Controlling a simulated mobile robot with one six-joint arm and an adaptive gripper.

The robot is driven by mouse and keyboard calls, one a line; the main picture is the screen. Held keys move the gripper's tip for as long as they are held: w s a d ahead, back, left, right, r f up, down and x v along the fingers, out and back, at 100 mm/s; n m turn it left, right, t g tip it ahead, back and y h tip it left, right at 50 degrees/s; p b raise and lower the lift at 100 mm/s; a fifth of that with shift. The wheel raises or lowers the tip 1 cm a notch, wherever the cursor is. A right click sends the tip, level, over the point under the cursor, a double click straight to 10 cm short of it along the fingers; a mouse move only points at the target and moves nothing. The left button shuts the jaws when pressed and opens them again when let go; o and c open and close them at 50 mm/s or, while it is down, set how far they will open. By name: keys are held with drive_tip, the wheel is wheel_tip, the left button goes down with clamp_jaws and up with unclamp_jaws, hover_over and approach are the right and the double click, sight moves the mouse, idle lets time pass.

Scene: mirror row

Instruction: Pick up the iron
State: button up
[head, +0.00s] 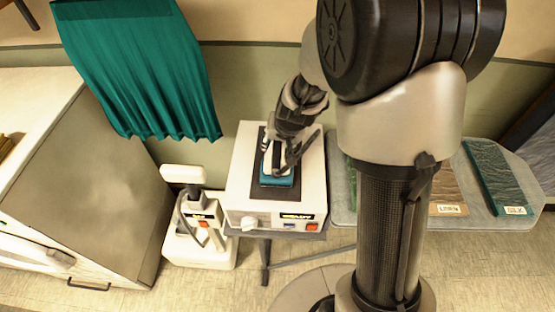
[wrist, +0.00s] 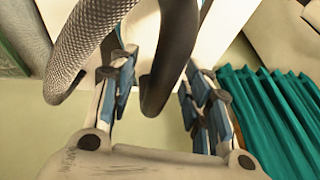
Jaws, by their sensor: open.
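The iron (head: 278,180) has a blue base and sits on a dark pad on top of a white boxy unit (head: 240,185) in the head view. My gripper (head: 284,150) is directly over it, pointing down, and partly hides it. In the wrist view a dark curved part, apparently the iron's handle (wrist: 172,55), shows between the two blue-padded fingers of my gripper (wrist: 160,80). The fingers are spread apart, and I see no clear contact with the handle. A thick textured grey part crosses before the left finger; I cannot tell what it is.
A white appliance with a cable (head: 200,235) stands left of the unit. A teal curtain (head: 150,75) hangs behind to the left, beside a cabinet (head: 85,190). A grey board with fabric pieces, one labelled SILK (head: 497,180), lies to the right, partly behind my arm.

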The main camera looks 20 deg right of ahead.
drive_tip(key=shift+c, duration=0.2)
clamp_jaws()
idle(0.4)
idle(0.5)
drive_tip(key=shift+w, duration=0.15)
